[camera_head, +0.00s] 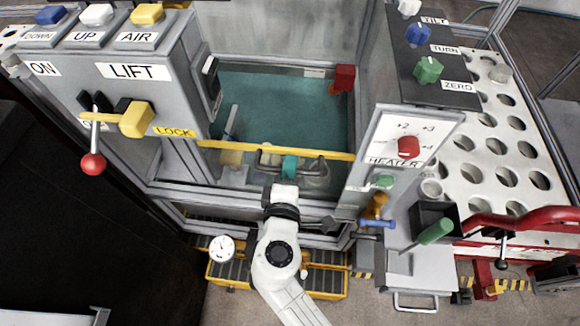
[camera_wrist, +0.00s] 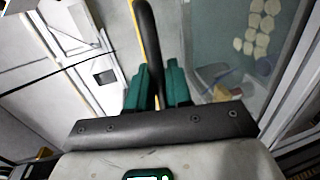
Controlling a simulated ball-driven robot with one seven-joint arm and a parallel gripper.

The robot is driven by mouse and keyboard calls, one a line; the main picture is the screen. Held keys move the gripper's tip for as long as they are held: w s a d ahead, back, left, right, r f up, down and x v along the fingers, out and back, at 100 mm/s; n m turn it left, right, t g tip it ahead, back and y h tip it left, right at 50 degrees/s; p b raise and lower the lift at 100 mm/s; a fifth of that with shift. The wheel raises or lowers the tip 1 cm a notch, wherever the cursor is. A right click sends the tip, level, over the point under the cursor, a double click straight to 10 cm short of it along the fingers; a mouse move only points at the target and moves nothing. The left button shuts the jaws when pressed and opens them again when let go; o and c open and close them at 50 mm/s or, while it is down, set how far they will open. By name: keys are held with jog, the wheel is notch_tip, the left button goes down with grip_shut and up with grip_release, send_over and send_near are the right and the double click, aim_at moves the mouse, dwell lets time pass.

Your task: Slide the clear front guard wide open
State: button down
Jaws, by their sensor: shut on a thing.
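The clear front guard (camera_head: 235,172) stands across the lower front of the machine. A yellow strip (camera_head: 228,146) runs along its top edge from the left housing to the heater panel. A dark bar handle (camera_head: 318,154) sits on the guard's front just below the strip. My gripper (camera_head: 290,163) reaches it from the front, its teal fingers at the handle. In the wrist view, the handle (camera_wrist: 147,40) passes between the two teal fingers of my gripper (camera_wrist: 159,82), which are shut on it. Part of the handle is hidden behind the fingers.
A yellow lock lever (camera_head: 137,119) and a red-knobbed lever (camera_head: 93,164) stick out at left. The heater panel (camera_head: 395,135) with a red dial borders the right side. A grey tray (camera_head: 428,270) with a green-handled tool lies lower right.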

notch_tip(320, 180, down, 20)
jog(key=b, duration=1.6)
jog(key=shift+r, duration=0.25)
jog(key=c, duration=1.2)
grip_release()
jog(key=shift+r, duration=0.1)
jog(key=shift+c, duration=0.2)
jog(key=v, duration=1.1)
jog(key=shift+p, duration=0.4)
